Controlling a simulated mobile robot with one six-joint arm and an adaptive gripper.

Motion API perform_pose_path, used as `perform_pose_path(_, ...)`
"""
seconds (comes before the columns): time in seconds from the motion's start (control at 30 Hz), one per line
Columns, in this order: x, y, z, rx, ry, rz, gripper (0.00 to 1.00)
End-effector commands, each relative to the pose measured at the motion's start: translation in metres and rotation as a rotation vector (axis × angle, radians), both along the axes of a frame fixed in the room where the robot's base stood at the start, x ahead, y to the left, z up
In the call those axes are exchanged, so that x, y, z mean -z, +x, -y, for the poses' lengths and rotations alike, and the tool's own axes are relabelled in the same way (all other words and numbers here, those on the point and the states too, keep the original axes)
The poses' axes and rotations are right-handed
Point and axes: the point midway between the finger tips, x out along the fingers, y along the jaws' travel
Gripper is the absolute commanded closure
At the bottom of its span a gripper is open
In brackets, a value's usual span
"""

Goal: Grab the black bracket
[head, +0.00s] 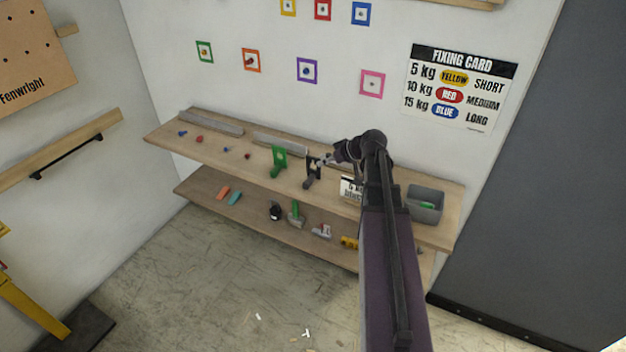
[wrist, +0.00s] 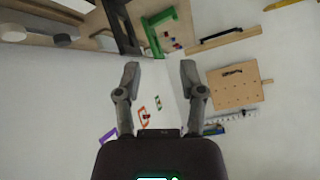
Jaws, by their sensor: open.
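The black bracket (head: 312,167) stands on the upper wooden shelf (head: 230,152), just right of a green bracket (head: 279,163). In the head view my gripper (head: 328,160) is at the bracket's right side, very close to it; I cannot tell whether they touch. In the wrist view my gripper (wrist: 160,72) has its two fingers apart with nothing between them. There the black bracket (wrist: 121,28) shows at the top, above the left finger and partly cut off by the picture's edge. The green bracket (wrist: 165,28) is beside it.
A grey bin (head: 425,205) with a green item sits at the shelf's right end. A sign (head: 350,190) stands on the shelf, partly behind my arm. Small red and blue pieces lie on the left. The lower shelf (head: 255,222) holds several tools. Small coloured frames hang on the wall.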

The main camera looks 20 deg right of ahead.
Motion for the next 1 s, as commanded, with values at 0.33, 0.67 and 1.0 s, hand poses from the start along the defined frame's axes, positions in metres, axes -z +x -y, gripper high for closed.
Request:
perform_pose_path(0.33,-0.006,0.01,0.087,-0.011,-0.034,0.271,0.49)
perform_pose_path(0.67,-0.006,0.003,0.065,-0.202,-0.074,0.415,0.49)
perform_pose_path(1.0,-0.008,0.002,0.06,-0.242,-0.082,0.448,0.49)
